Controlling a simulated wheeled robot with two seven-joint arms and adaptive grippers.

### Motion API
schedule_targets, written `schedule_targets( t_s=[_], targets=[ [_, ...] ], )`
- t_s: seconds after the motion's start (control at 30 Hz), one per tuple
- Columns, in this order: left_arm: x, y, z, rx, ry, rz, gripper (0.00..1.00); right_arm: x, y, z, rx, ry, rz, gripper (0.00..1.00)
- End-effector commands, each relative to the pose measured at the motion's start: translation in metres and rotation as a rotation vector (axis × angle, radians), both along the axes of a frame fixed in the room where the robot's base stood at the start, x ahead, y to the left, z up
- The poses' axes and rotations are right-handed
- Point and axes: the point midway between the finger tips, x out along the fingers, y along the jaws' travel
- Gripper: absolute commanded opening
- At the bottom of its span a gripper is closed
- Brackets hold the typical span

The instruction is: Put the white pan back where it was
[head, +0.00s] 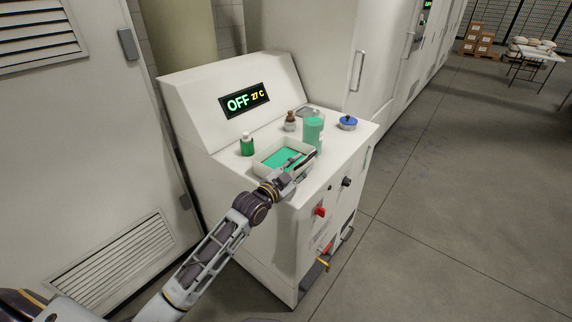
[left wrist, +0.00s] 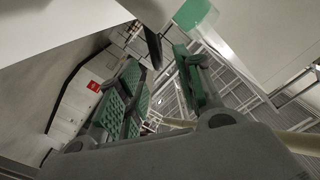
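The white pan (head: 257,163) is a shallow rectangular tray with green contents, on top of the white machine (head: 335,163). My left gripper (head: 303,164) is at its right, front side, close to a dark handle-like bar (head: 308,157). In the left wrist view, my left gripper's green-padded fingers (left wrist: 158,75) stand apart. A dark bar (left wrist: 152,47) shows near the gap between their tips, and I see no clear contact with it. A white surface fills the upper left there; I cannot tell whether it is the pan. My right gripper is out of view.
A green bottle (head: 247,145), a brown-topped bottle (head: 290,122), a green-filled clear jar (head: 313,130) and a blue-topped container (head: 348,123) stand around the pan. The display (head: 245,99) reads OFF, 27 C. A red knob (head: 320,211) is on the front.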

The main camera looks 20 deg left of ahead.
Motion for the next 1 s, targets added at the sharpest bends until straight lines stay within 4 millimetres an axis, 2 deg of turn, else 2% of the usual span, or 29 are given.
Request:
schedule_targets(
  t_s=[0.37,0.8,1.0],
  targets=[
    [0.006,-0.002,0.000,-0.001,0.000,0.000,0.36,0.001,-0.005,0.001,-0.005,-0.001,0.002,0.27],
    [0.041,-0.014,-0.001,-0.001,-0.001,0.000,0.36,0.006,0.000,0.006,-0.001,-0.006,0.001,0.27],
    [0.048,-0.016,-0.002,0.000,-0.001,0.001,0.36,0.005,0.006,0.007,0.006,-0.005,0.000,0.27]
  ],
)
